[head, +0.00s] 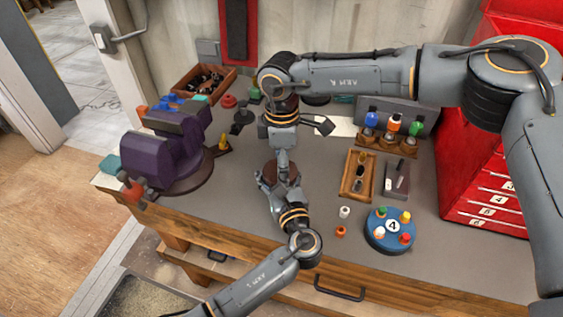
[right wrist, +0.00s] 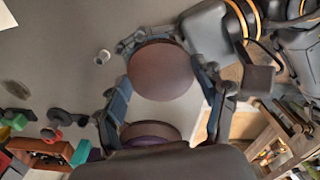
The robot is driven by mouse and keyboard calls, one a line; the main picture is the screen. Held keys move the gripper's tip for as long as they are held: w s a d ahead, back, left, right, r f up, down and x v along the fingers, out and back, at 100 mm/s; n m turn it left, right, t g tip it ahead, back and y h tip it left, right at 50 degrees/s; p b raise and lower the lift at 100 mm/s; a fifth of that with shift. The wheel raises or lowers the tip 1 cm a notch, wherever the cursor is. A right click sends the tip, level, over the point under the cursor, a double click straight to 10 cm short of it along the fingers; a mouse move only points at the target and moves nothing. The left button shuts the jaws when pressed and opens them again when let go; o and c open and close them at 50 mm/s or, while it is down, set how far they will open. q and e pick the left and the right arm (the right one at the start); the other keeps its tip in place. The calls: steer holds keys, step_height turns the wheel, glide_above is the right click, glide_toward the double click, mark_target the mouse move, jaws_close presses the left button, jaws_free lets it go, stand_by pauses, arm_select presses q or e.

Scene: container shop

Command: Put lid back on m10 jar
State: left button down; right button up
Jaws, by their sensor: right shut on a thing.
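A round brown lid (right wrist: 160,72) sits between the blue fingertips of my right gripper (right wrist: 162,88). In the head view the lid (head: 287,171) shows low over the middle of the bench. My right gripper (head: 283,160) reaches to it from the back and is shut on it. My left gripper (head: 281,183) comes from the front, with fingers close around the same spot. In the right wrist view its dark fingers (right wrist: 165,38) show just beyond the lid. The m10 jar is hidden under the lid and the grippers. I cannot tell whether lid and jar touch.
A purple vise (head: 165,150) stands on the left. On the right are a round blue tray (head: 378,240), a wooden tray (head: 348,180), a rack of coloured bottles (head: 388,140) and a red drawer cabinet (head: 485,195). A wooden parts box (head: 185,88) sits behind.

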steer(key=m, duration=0.3)
steer(key=shift+s+a, duration=0.2)
steer(key=shift+s, duration=0.05)
steer(key=shift+m, duration=1.1)
steer(key=shift+w, duration=0.1)
steer(key=shift+d, duration=0.1)
steer(key=o, duration=0.8)
steer(key=shift+o, duration=0.2)
steer(key=shift+w+r, duration=0.1)
steer(key=shift+d+r, duration=0.1)
steer(key=shift+r, duration=2.05)
